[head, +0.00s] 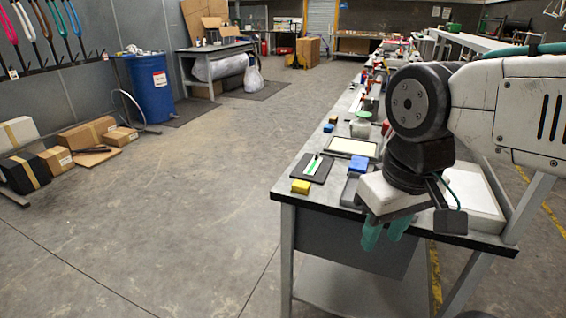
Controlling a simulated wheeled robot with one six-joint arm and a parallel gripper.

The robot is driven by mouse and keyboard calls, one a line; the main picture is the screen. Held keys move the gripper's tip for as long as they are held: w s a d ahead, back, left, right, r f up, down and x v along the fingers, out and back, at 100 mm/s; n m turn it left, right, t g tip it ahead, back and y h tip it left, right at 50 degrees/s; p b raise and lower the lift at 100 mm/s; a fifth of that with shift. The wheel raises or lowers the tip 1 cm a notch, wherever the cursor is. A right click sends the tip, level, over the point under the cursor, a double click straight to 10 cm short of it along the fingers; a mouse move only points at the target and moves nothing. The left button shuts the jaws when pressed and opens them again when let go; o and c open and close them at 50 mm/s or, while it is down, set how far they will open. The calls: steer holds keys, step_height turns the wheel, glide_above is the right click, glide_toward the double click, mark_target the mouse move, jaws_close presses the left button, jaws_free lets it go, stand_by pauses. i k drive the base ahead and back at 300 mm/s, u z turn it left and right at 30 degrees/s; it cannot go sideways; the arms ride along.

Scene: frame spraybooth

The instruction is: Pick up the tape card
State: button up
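A dark flat card with a white and green strip (312,168) lies near the left edge of the workbench (345,207); it looks like the tape card. My gripper (385,233) hangs at the bench's front edge, to the right of and nearer than the card, and well apart from it. Its two teal fingers point down with a gap between them, and nothing shows in it. My arm hides part of the bench top on the right.
The floor left of the bench is clear.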

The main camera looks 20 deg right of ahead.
mark_target(310, 169)
steer(key=u, duration=0.1)
steer(key=i, duration=1.15)
steer(key=z, duration=0.75)
